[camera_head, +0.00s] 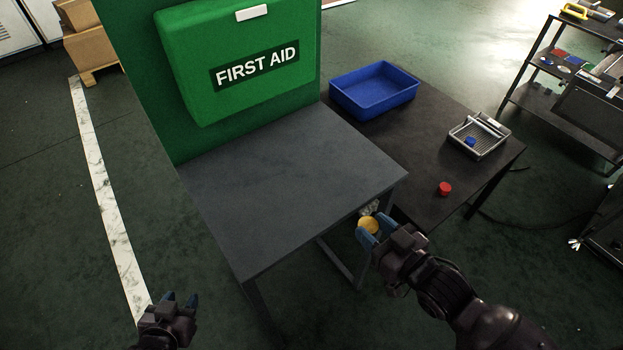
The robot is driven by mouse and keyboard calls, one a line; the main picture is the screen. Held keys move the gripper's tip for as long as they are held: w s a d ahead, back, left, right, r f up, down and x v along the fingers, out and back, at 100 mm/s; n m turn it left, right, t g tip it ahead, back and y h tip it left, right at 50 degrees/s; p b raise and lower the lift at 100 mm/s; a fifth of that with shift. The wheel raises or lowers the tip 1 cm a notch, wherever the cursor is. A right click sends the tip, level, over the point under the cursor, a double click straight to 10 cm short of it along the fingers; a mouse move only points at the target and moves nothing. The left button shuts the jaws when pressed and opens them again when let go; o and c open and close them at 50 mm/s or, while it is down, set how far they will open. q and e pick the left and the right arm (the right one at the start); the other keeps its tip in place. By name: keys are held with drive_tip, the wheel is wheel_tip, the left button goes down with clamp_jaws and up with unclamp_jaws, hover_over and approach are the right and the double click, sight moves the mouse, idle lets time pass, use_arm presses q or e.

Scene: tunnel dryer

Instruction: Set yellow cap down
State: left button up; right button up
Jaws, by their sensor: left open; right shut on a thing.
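The yellow cap (369,224) is held between the blue fingertips of my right gripper (372,230). My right gripper is shut on it, near the front right corner of the grey table (290,180). The cap appears beside the table's edge in the picture; I cannot tell its height relative to the top. A small pale patterned thing shows just behind the cap, too small to make out. My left gripper (180,303) is open and empty at the lower left, over the floor and apart from the table.
The grey table top is bare. A green first aid cabinet (240,60) stands at its back. On the black table (400,150) are a blue bin (392,103), a red cap (444,188) and a metal tray (490,148) with a blue cap (470,141). A shelf rack (560,100) stands at right.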

approach(322, 189)
drive_tip(key=w+a+r, duration=0.1)
drive_tip(key=w, duration=0.1)
drive_tip(key=w+a+r, duration=0.1)
drive_tip(key=w, duration=0.1)
drive_tip(key=w+a+r, duration=0.1)
drive_tip(key=a, duration=0.1)
drive_tip(key=shift+w, duration=0.4)
drive_tip(key=x, duration=0.3)
drive_tip(key=shift+f, duration=0.3)
drive_tip(key=shift+s+f, duration=0.1)
drive_tip(key=shift+f, duration=0.15)
drive_tip(key=shift+f+b, duration=0.2)
drive_tip(key=shift+b, duration=0.1)
drive_tip(key=o, duration=0.9)
drive_tip(key=shift+r, duration=0.15)
